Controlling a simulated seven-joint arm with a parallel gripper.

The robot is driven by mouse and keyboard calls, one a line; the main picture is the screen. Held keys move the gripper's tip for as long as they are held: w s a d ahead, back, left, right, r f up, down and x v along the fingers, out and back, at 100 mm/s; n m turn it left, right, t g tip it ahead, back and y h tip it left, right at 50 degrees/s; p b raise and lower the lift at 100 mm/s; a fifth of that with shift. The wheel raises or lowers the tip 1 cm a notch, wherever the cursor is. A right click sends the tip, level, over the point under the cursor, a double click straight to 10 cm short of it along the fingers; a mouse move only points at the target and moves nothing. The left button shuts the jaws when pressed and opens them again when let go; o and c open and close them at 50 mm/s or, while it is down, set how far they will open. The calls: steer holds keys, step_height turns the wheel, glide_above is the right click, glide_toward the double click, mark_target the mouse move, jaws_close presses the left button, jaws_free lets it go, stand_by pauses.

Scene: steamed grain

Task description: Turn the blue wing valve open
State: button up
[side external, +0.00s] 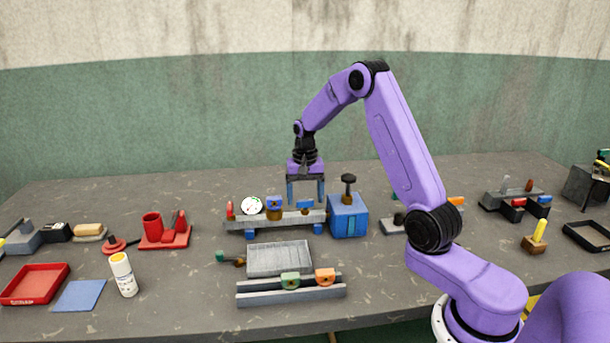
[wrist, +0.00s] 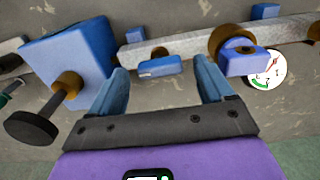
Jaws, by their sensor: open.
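A grey pipe (side external: 240,224) lies across the middle of the table and also shows in the wrist view (wrist: 190,45). A small blue wing (wrist: 160,66) with a brass stem sits on it, beside the blue box. A larger blue handle (wrist: 246,63) on a brass collar sits nearer the gauge. I cannot tell for certain which is the wing valve. My gripper (side external: 306,199) points down, open and empty, above the pipe. In the wrist view, the small wing appears between my fingertips (wrist: 162,70); contact cannot be told.
A blue box (side external: 347,216) with a black knob (side external: 348,180) stands at the pipe's right end. A white gauge (side external: 251,205) stands near its left end. A white bottle (side external: 123,275) stands front left.

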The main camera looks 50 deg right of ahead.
mark_target(305, 200)
step_height(305, 200, up, 17)
stand_by(0.4)
stand_by(0.4)
steer(key=s+a+f+n, duration=0.1)
steer(key=s+a+n, duration=0.45)
steer(key=a, duration=0.45)
steer(key=s+a+f+n, duration=0.1)
steer(key=s+a+n, duration=0.45)
steer(key=a, duration=0.55)
steer(key=s+f+n, duration=0.2)
steer(key=s+n, duration=0.1)
steer(key=s, duration=0.5)
steer(key=s+a+f+n, duration=0.1)
steer(key=s+n, duration=0.3)
steer(key=s, duration=0.4)
steer(key=s+f+n, duration=0.3)
steer(key=s, duration=0.5)
steer(key=shift+a+f+n, duration=0.2)
steer(key=shift+a+n, duration=0.1)
steer(key=shift+n, duration=0.1)
